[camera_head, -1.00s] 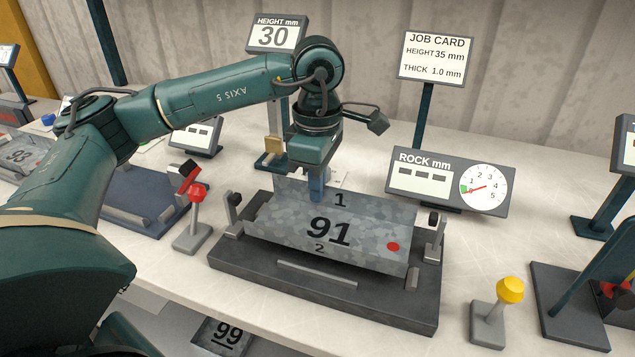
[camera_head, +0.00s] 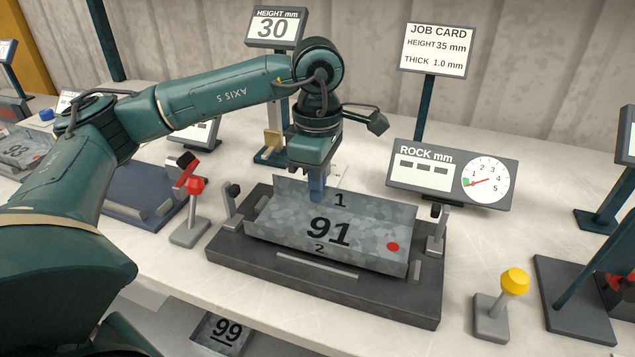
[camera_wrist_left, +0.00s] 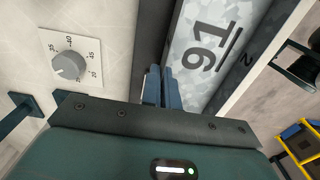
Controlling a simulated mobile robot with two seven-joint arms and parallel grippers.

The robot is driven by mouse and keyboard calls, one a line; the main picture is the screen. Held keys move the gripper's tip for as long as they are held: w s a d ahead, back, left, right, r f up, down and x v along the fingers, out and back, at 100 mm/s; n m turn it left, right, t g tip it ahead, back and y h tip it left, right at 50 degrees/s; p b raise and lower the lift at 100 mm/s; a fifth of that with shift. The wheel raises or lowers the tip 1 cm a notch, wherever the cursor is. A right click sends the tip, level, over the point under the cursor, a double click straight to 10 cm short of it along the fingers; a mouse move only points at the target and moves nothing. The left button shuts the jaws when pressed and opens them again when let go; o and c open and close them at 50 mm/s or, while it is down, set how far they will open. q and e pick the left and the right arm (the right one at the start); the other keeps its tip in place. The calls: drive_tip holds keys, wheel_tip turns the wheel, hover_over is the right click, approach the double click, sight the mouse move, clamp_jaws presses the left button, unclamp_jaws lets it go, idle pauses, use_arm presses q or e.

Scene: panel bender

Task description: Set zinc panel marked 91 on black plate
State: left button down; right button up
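The zinc panel marked 91 (camera_head: 365,229) is a mottled grey piece with raised long edges numbered 1 and 2 and a red dot. It lies over the black plate (camera_head: 320,294), between two small upright posts, and looks level; its underside is hidden. My left gripper (camera_head: 317,189) is at the panel's far edge, near the number 1, with blue fingers pointing down. In the left wrist view the fingers (camera_wrist_left: 162,88) are close together at the edge of the panel (camera_wrist_left: 207,50) and appear closed on it. My right gripper is not in view.
A red-knobbed lever (camera_head: 195,187) stands left of the plate and a yellow-knobbed lever (camera_head: 513,283) right of it. The ROCK gauge (camera_head: 450,174) and job card (camera_head: 436,49) stand behind. Another panel, marked 99 (camera_head: 225,331), lies below the table's front edge.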

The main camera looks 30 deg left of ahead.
use_arm(q)
drive_tip(key=shift+f+b, duration=0.4)
drive_tip(key=shift+f, duration=0.1)
drive_tip(key=c, duration=1.6)
unclamp_jaws()
wheel_tip(320, 180, up, 13)
drive_tip(key=shift+r+p, duration=0.1)
drive_tip(key=shift+p, duration=0.85)
